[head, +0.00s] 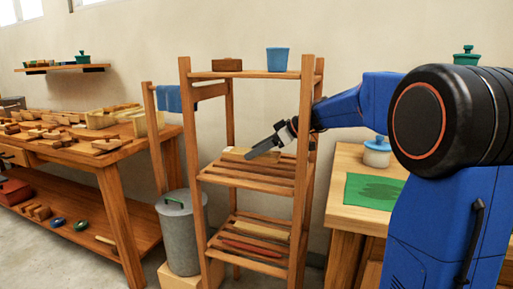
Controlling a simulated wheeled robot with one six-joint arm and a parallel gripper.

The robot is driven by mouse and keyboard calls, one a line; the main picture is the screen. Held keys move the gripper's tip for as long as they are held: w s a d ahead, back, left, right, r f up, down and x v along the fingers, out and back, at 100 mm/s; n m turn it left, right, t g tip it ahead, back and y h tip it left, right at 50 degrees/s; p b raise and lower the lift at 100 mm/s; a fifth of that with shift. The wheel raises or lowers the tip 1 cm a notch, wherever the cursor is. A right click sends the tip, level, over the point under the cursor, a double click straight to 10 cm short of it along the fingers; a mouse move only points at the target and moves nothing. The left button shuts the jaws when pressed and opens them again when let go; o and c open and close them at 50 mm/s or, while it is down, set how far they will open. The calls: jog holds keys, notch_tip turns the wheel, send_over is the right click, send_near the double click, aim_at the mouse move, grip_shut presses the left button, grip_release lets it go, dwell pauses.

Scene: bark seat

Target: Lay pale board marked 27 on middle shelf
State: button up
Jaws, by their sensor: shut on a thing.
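A wooden shelf rack stands in the centre of the head view, with a slatted middle shelf (247,177). A pale board (236,155) is at the back of the middle shelf, low over or on its slats; I cannot tell if it touches them. No number can be read on it. My gripper (262,148) reaches in from the right past the rack's upright, its fingers pointing down and left at the board. It is shut on the pale board and hides part of it.
The top shelf (255,74) holds a brown block (227,65) and a blue cup (277,59). The lower shelf holds a red piece (250,248) and a pale piece (258,230). A lidded grey bin (183,235) stands left. A green mat (375,191) lies on the right bench.

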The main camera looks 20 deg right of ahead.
aim_at(257, 172)
jog(key=shift+f, duration=2.5)
jog(key=shift+s+d+f, duration=0.1)
jog(key=shift+f, duration=0.25)
jog(key=o, duration=1.7)
jog(key=shift+r, duration=0.1)
jog(key=shift+r, duration=3.4)
